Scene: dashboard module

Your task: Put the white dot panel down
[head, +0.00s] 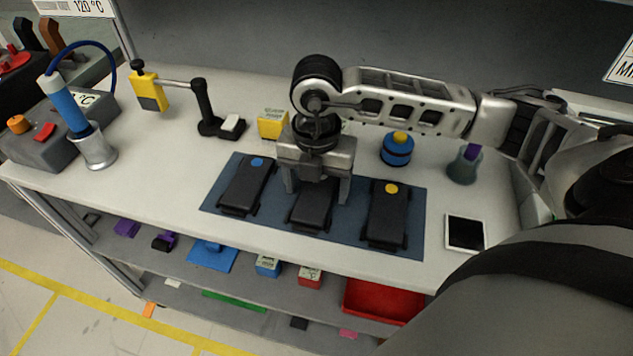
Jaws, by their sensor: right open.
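Three dark panels lie side by side on a blue mat (345,241). The middle panel (311,212) lies flat under my right gripper, and its upper end and any dot are hidden, so I cannot see whether it is the white dot panel. My right gripper (317,195) points down with its fingers open, one on each side of the middle panel. The left panel (245,187) has a blue dot, and the right panel (386,217) has a yellow dot. My left gripper is out of view.
A white-framed tablet (465,233) lies right of the mat. Behind stand a yellow box (272,124), a blue round container (397,152) and a grey cup (464,167). A soldering iron stand (94,150) is at the left.

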